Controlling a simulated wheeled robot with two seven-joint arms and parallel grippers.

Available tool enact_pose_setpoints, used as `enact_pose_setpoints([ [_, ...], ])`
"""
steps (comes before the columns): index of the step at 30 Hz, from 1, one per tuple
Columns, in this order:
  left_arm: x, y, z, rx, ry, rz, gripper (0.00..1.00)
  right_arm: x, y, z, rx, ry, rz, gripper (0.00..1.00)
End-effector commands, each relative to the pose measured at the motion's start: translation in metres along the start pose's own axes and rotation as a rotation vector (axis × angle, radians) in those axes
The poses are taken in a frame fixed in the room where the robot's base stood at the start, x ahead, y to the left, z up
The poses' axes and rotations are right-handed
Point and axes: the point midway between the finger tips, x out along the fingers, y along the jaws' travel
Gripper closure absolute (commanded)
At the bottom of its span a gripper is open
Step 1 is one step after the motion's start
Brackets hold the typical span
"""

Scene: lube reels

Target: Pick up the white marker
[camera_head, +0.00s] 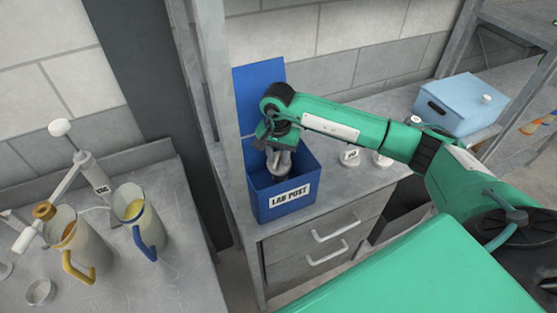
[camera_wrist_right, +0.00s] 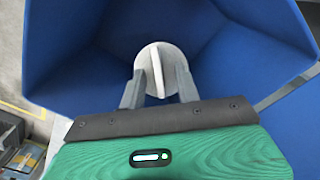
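My right gripper (camera_head: 279,168) points down into an open blue box (camera_head: 285,208) labelled "LAB POST". In the right wrist view, a round white piece with an upright ridge (camera_wrist_right: 158,68) lies inside the blue box (camera_wrist_right: 85,60), between the fingers of the right gripper (camera_wrist_right: 160,85). The fingers are apart, with a gap on each side of the ridge. I cannot tell whether this piece is the white marker. Other small white pieces, one labelled (camera_head: 349,156) and one beside it (camera_head: 381,159), stand on the counter right of the box. My left gripper is not in view.
A light blue lidded box (camera_head: 459,104) stands at the back right of the grey counter. On the left bench are a jug with a yellow handle (camera_head: 83,250), a jug with a blue handle (camera_head: 140,215) and a white lever device. A grey post rises left of the blue box.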

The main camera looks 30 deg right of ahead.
Motion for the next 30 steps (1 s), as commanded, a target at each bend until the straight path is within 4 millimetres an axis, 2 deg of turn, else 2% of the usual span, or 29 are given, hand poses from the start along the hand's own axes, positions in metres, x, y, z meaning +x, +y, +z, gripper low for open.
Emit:
enact_pose_setpoints([
  [2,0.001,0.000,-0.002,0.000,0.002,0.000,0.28,0.000,0.000,0.000,0.000,0.000,0.000,0.67],
  [7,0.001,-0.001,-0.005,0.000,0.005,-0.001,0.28,0.000,0.000,0.000,0.000,0.000,0.000,0.99],
  [8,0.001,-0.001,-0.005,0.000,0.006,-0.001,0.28,0.000,0.000,0.000,0.000,0.000,0.000,1.00],
  [22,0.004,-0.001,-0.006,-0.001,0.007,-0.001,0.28,-0.006,0.000,-0.001,0.001,0.000,-0.001,1.00],
  [26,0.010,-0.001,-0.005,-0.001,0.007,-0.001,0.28,-0.018,-0.001,-0.001,0.001,0.002,-0.003,1.00],
  [30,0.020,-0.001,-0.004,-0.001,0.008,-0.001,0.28,-0.042,-0.001,-0.001,0.000,0.003,-0.004,1.00],
])
